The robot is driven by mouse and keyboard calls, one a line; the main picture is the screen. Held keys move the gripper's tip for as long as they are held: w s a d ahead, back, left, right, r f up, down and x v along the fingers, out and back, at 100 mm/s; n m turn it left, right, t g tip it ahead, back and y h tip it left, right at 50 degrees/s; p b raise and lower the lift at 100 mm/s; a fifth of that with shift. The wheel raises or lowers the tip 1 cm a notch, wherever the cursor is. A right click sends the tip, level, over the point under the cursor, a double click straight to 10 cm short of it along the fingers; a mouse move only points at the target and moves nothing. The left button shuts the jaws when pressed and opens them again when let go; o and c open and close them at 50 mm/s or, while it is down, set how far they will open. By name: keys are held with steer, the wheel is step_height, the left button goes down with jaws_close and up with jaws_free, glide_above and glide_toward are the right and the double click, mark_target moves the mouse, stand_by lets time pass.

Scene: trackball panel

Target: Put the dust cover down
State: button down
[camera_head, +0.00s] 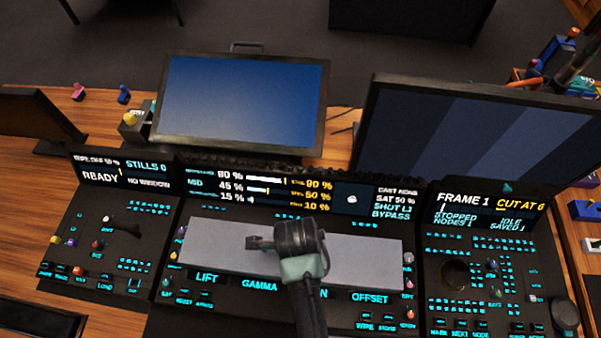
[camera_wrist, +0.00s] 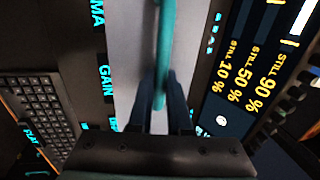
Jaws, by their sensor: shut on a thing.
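The dust cover (camera_head: 215,250) is a long flat grey plate over the middle of the control panel, above the LIFT, GAMMA and OFFSET labels. It looks about level; I cannot tell whether it rests on the panel or hangs just above it. In the wrist view, the cover (camera_wrist: 128,70) runs between the labels and the display, with a teal bar handle (camera_wrist: 161,45) along its middle. My gripper (camera_head: 290,242) is over the cover's middle and hides part of it. In the wrist view, my gripper's fingers (camera_wrist: 161,88) are shut on the handle. Whatever lies under the cover is hidden.
A display strip (camera_head: 290,190) stands just behind the cover. Small coloured knobs flank both its ends. A dark round ball or socket (camera_head: 455,273) is on the right panel. Two monitors (camera_head: 240,98) stand behind. A keyboard (camera_wrist: 45,108) shows in the wrist view.

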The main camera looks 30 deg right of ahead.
steer(key=c, duration=0.8)
jaws_free()
steer(key=shift+c, duration=0.2)
step_height(320, 180, up, 12)
steer(key=s+a, duration=0.1)
steer(key=s, duration=0.1)
steer(key=shift+a, duration=0.15)
